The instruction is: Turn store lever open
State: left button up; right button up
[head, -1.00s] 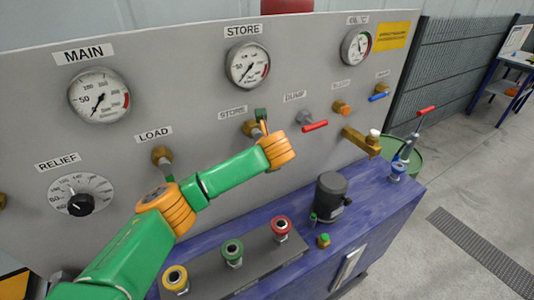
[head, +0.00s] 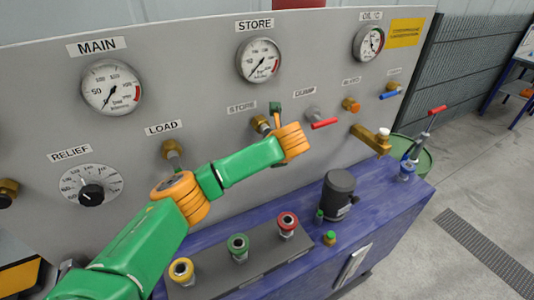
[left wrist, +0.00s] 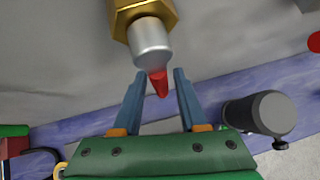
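The store valve (head: 262,124) is a brass fitting on the grey panel, below its STORE label (head: 241,107). My left arm reaches across to it in the head view. The left gripper is mostly hidden there behind my wrist. In the left wrist view the valve shows as a brass hex body (left wrist: 142,14) with a silver stem (left wrist: 150,40). The red store lever (left wrist: 158,82) is seen nearly end-on. My left gripper (left wrist: 160,76) has its two fingers apart, one on each side of the red lever, with gaps visible. My right gripper is in neither view.
The STORE gauge (head: 259,60) sits above the valve. The load valve (head: 172,150) is to the left, and a red-handled dump valve (head: 321,122) is close on the right. A dark cylinder (head: 339,194) and several coloured fittings stand on the blue bench (head: 385,212) below.

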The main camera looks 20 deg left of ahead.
pick_arm(q)
jog(key=shift+a, duration=0.1)
jog(key=shift+r, duration=0.1)
jog(key=b+v, duration=0.2)
jog(key=v, duration=0.5)
